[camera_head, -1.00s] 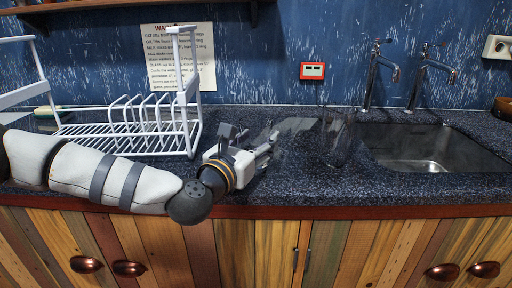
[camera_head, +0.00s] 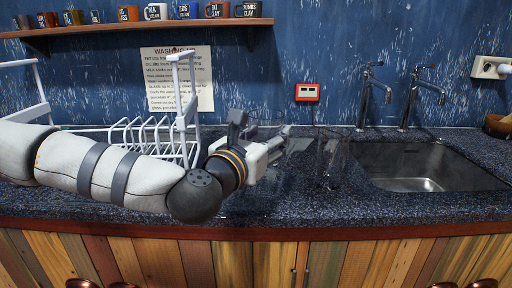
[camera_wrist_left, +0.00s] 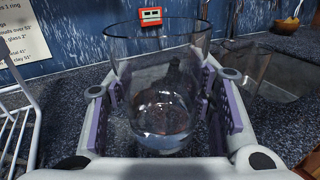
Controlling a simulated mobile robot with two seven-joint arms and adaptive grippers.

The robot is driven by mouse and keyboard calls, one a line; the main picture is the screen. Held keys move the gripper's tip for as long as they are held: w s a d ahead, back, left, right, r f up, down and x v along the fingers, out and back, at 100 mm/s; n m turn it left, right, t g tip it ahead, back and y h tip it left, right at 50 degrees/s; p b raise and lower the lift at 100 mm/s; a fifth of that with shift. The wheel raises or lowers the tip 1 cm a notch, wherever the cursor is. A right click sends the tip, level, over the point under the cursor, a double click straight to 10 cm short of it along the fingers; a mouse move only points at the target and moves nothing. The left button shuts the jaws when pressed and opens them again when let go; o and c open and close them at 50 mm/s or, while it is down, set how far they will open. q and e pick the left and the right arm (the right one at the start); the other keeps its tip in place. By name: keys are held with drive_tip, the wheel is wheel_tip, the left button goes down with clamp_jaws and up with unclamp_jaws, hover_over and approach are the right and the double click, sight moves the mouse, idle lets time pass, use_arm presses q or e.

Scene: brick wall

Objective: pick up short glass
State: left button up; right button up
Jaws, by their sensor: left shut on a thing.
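A clear short glass (camera_wrist_left: 160,95) stands upright between the purple-padded fingers of my left gripper (camera_wrist_left: 165,110) in the wrist view. The fingers are shut on its sides. In the head view my left gripper (camera_head: 280,143) reaches right over the counter, and the held glass (camera_head: 298,150) is faint at its fingertips. The gap between its base and the counter is hard to judge. A second clear glass (camera_head: 331,160) stands just to the right; it also shows in the wrist view (camera_wrist_left: 262,72). My right gripper is in neither view.
A white dish rack (camera_head: 150,133) stands behind my left arm. The sink (camera_head: 425,165) with two taps (camera_head: 368,95) is to the right. A shelf (camera_head: 150,27) with several mugs hangs above. The counter front (camera_head: 400,208) is clear.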

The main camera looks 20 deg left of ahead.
use_arm(q)
drive_tip(key=s+d+r, duration=0.5)
drive_tip(key=d, duration=0.3)
drive_tip(key=shift+s+d+r, duration=0.15)
drive_tip(key=shift+s+d, duration=0.05)
drive_tip(key=shift+s, duration=0.1)
